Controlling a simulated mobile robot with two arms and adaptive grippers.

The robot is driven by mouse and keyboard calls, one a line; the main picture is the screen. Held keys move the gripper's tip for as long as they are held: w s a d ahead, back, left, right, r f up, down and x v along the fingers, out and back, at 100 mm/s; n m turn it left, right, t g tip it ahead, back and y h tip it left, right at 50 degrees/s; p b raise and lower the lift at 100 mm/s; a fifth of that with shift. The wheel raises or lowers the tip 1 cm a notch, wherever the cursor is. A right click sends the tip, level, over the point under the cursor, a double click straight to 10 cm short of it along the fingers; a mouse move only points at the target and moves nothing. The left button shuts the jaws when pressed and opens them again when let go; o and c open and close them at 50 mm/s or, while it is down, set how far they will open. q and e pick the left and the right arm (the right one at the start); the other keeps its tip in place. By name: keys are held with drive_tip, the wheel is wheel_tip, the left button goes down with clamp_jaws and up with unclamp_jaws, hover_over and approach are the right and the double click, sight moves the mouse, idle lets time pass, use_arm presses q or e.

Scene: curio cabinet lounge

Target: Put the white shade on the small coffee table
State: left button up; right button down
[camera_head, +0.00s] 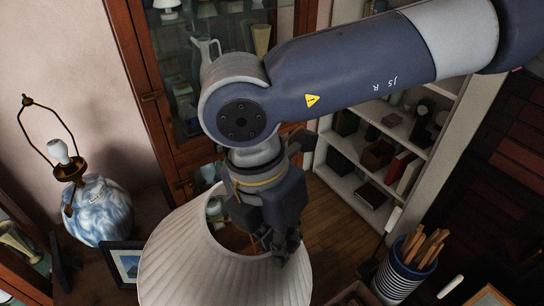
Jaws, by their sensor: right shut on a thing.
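The white shade (200,265) is a pleated, cone-shaped lampshade at the lower middle of the head view, its lower part cut off by the picture edge. My right gripper (282,250) is shut on the shade's upper rim at its right side. My right arm comes in from the upper right and hides part of the cabinet behind. I cannot make out the small coffee table in this view. My left gripper is not in view.
A blue and white lamp base (100,212) with a bare bulb and harp stands at the left, beside a picture frame (124,262). A striped pot (402,276) of sticks stands at lower right. A glass-door cabinet (150,95) and white shelves (345,165) stand behind.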

drive_tip(key=n, duration=0.4)
drive_tip(key=w+d+f+n+t, duration=0.1)
drive_tip(key=shift+n, duration=0.4)
drive_tip(key=n, duration=0.3)
drive_tip(key=w+d+f+n, duration=0.1)
drive_tip(key=n, duration=0.1)
drive_tip(key=shift+n+t+y, duration=0.3)
drive_tip(key=shift+t+y, duration=0.1)
drive_tip(key=n, duration=0.1)
drive_tip(key=d+n, duration=0.1)
drive_tip(key=n, duration=0.1)
drive_tip(key=f+n, duration=0.1)
drive_tip(key=n, duration=0.1)
drive_tip(key=shift+w+d+y, duration=0.25)
drive_tip(key=shift+w+y, duration=0.15)
drive_tip(key=w+d+f+n+g+y, duration=0.1)
drive_tip(key=d+f+n, duration=0.3)
drive_tip(key=n, duration=1)
drive_tip(key=d+f+n+g+y, duration=0.1)
drive_tip(key=d+f+n, duration=0.4)
drive_tip(key=n, duration=0.9)
drive_tip(key=d, duration=0.3)
drive_tip(key=shift+w+d+f+g, duration=0.15)
drive_tip(key=shift+w+d+g, duration=0.05)
drive_tip(key=shift+w+g, duration=0.2)
